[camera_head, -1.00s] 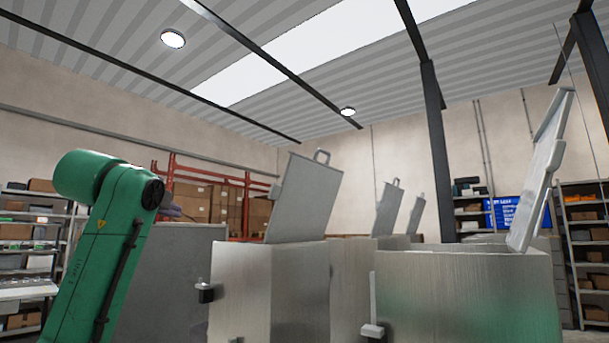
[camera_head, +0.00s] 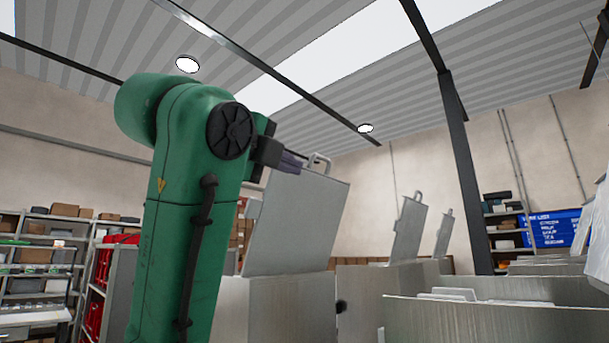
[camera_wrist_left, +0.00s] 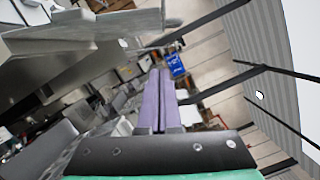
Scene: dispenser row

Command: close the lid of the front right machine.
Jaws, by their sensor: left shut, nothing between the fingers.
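The nearest machine at right (camera_head: 470,322) is a metal box, cut by the lower edge, with its top open. A pale raised lid (camera_head: 598,235) shows beside it at the right edge, mostly out of frame. The machine to its left (camera_head: 285,308) has its grey lid (camera_head: 297,222) raised and tilted, with a handle on top. My left gripper (camera_head: 292,162) has purple fingers, shut and empty, at that lid's upper left corner; I cannot tell whether they touch. The fingers also show in the wrist view (camera_wrist_left: 160,98). My right gripper is not in view.
Two more raised lids (camera_head: 409,228) (camera_head: 443,234) stand farther back. A dark post (camera_head: 462,170) rises behind the machines. Shelves (camera_head: 45,265) stand at the left, and a blue sign (camera_head: 553,229) hangs at the back right.

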